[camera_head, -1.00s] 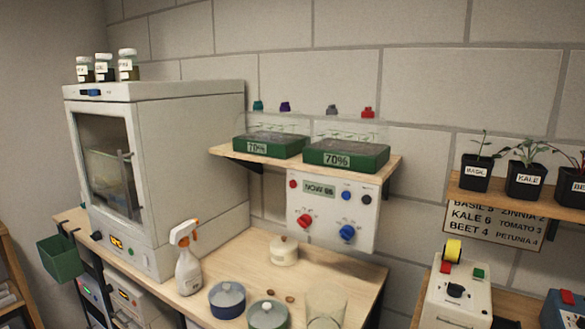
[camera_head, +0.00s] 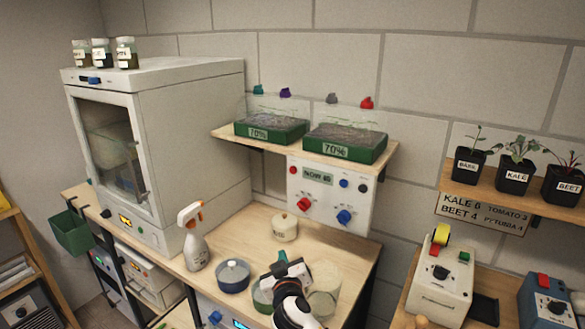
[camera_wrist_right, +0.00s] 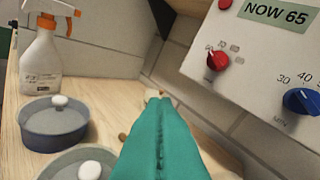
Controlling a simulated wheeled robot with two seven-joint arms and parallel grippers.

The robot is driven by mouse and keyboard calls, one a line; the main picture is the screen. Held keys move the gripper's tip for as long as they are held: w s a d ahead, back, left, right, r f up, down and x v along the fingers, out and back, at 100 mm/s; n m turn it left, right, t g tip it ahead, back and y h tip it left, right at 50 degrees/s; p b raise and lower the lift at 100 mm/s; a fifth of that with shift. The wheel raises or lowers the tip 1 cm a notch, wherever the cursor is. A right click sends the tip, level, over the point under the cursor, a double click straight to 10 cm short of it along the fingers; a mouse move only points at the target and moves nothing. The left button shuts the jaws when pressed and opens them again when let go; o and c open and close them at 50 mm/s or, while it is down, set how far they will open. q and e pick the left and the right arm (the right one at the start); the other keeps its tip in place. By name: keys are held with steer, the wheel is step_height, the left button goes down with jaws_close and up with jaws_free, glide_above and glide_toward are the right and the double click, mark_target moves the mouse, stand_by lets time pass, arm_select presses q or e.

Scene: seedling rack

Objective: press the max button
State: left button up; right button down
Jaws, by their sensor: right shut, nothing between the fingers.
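The white control panel (camera_head: 330,196) hangs below the wall shelf, with a small "NOW 65" display. It has a red button (camera_head: 293,170) at upper left, and a blue button (camera_head: 343,183) and a dark button (camera_head: 362,188) at upper right. A red knob (camera_head: 304,204) and a blue knob (camera_head: 344,217) sit below. No max label is legible. The panel shows in the right wrist view (camera_wrist_right: 255,55), where "MIN" reads by the blue knob. My right gripper (camera_head: 281,258) is over the bench, below and apart from the panel; its teal fingers (camera_wrist_right: 160,120) are shut and empty.
Below my gripper stand a blue lidded pot (camera_head: 232,276), a green pot (camera_head: 262,297) and a clear jar (camera_head: 325,290). A cream pot (camera_head: 285,228) and a spray bottle (camera_head: 194,240) are behind and left. The shelf (camera_head: 225,133) with seedling trays overhangs the panel.

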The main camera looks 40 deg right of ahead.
mark_target(293, 170)
steer(key=w+d+r+t, duration=0.1)
steer(key=w+r+t, duration=0.1)
steer(key=w+r, duration=0.2)
steer(key=w+d+r+n+t, duration=0.1)
steer(key=w+r+t, duration=0.2)
steer(key=r, duration=0.8)
steer(key=shift+w+n+h+p, duration=0.3)
steer(key=shift+w+h+p, duration=0.1)
steer(key=shift+w, duration=0.1)
steer(key=shift+w+d+b, duration=0.25)
steer(key=shift+w+d, duration=0.3)
steer(key=shift+d, duration=0.8)
steer(key=shift+w+d+b, duration=0.3)
steer(key=shift+w+d, duration=0.3)
steer(key=shift+d, duration=0.75)
steer(key=shift+w+d+b, duration=0.25)
steer(key=shift+w+d, duration=0.3)
steer(key=shift+d, duration=0.8)
steer(key=shift+d+b, duration=0.3)
steer(key=shift+w+d, duration=0.1)
steer(key=shift+w, duration=0.05)
